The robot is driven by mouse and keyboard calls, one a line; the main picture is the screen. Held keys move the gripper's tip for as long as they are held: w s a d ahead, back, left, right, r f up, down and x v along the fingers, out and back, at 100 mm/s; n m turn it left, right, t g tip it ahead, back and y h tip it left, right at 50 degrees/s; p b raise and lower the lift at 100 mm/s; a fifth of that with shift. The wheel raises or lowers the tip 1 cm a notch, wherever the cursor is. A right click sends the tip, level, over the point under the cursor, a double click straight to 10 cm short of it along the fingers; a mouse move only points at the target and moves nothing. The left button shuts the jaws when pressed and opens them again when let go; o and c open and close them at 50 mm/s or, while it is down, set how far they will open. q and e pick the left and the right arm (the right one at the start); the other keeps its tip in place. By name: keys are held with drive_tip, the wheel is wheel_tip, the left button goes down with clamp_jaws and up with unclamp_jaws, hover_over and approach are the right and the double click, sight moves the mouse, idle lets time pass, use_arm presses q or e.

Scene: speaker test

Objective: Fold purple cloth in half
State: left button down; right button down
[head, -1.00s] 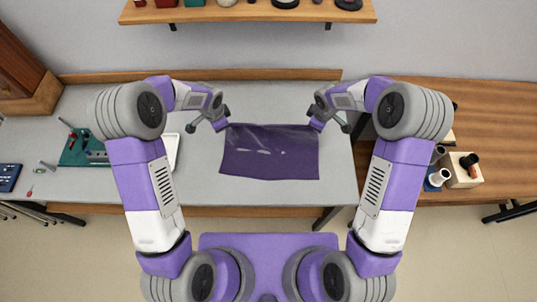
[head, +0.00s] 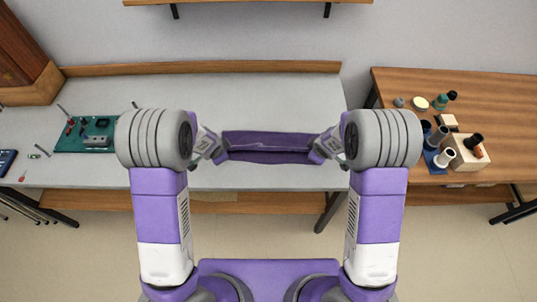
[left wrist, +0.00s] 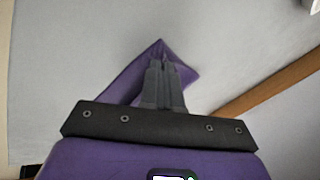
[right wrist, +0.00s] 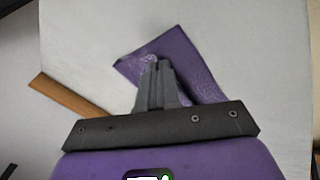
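The purple cloth (head: 268,139) lies on the grey table (head: 265,180) as a narrow band in the head view, with a crease running left to right along it. My left gripper (head: 221,154) is at its left end and my right gripper (head: 319,154) at its right end, both on the near side. In the left wrist view the fingers are closed together over a corner of the cloth (left wrist: 120,90). In the right wrist view the fingers are also closed together, with the cloth (right wrist: 180,52) at their tips. The pinched edges are mostly hidden.
A green board with small parts (head: 85,140) lies on the table's left. A wooden table (head: 500,115) at the right holds several containers and a pale block (head: 462,162). A shelf (head: 250,2) hangs above the back. The grey table around the cloth is clear.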

use_arm(q)
drive_tip(key=shift+s+a+f+b, duration=0.1)
drive_tip(key=shift+s+f+b, duration=0.25)
drive_tip(key=shift+f, duration=0.25)
use_arm(e)
drive_tip(key=shift+s+d+f, duration=0.1)
drive_tip(key=shift+s+f, duration=0.25)
drive_tip(key=shift+f, duration=0.25)
use_arm(q)
drive_tip(key=shift+f, duration=0.15)
use_arm(e)
drive_tip(key=shift+f, duration=0.15)
use_arm(q)
drive_tip(key=shift+t, duration=0.3)
drive_tip(key=c, duration=1.1)
unclamp_jaws()
use_arm(e)
drive_tip(key=c, duration=1.1)
unclamp_jaws()
drive_tip(key=shift+t, duration=0.3)
use_arm(q)
drive_tip(key=shift+o, duration=0.5)
drive_tip(key=shift+s, duration=0.1)
use_arm(e)
drive_tip(key=shift+o, duration=0.5)
drive_tip(key=shift+s, duration=0.1)
